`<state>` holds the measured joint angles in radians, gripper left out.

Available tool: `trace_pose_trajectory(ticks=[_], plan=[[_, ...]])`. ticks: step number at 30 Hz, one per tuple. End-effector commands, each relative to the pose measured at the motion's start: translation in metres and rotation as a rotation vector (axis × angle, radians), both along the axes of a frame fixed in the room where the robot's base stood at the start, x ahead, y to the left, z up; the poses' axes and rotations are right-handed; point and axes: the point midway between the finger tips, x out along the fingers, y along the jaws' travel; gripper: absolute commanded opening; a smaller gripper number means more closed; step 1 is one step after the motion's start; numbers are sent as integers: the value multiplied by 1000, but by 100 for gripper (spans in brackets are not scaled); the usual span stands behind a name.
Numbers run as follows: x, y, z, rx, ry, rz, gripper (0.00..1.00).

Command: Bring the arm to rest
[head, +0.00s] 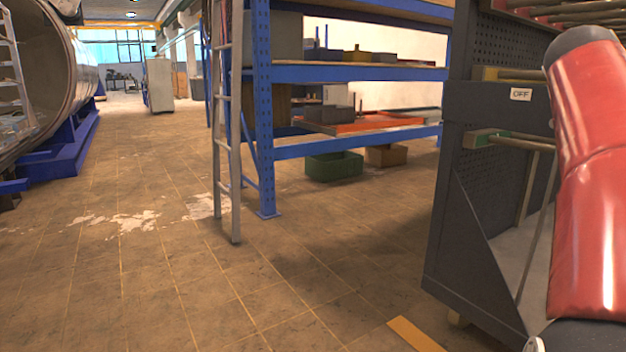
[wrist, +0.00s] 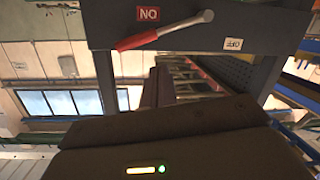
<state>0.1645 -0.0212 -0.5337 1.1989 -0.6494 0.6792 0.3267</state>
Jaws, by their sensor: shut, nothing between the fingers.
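My red arm (head: 590,170) stands at the right edge of the head view, bent at a joint near the dark cart; its gripper is outside that view. In the wrist view my dark gripper body fills the bottom, with a yellow light and a green dot. The fingers of my gripper (wrist: 157,88) appear as a narrow dark shape above it, shut and empty. They look apart from the panel (wrist: 110,30) beyond, which appears upside down. A red and grey lever (wrist: 160,32) lies slanted across that panel between an ON label (wrist: 148,14) and an OFF label (wrist: 233,44).
The dark cart (head: 480,115) with rods on top stands close at the right. A blue shelf rack (head: 350,73) and a ladder (head: 229,120) stand in the middle. A large metal cylinder (head: 65,60) is at the left. The tiled floor between is clear.

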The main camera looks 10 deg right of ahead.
Motion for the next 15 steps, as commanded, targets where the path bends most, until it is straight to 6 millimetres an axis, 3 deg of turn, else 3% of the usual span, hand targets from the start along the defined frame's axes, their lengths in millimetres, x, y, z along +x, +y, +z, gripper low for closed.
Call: trace_pose_trajectory(ticks=[2,8,11,15], plan=[[6,31,-23,119,31,100,0],[9,155,-111,389,180,389,0],[-5,220,-151,480,273,518,0],[-42,303,-207,578,418,672,0]])
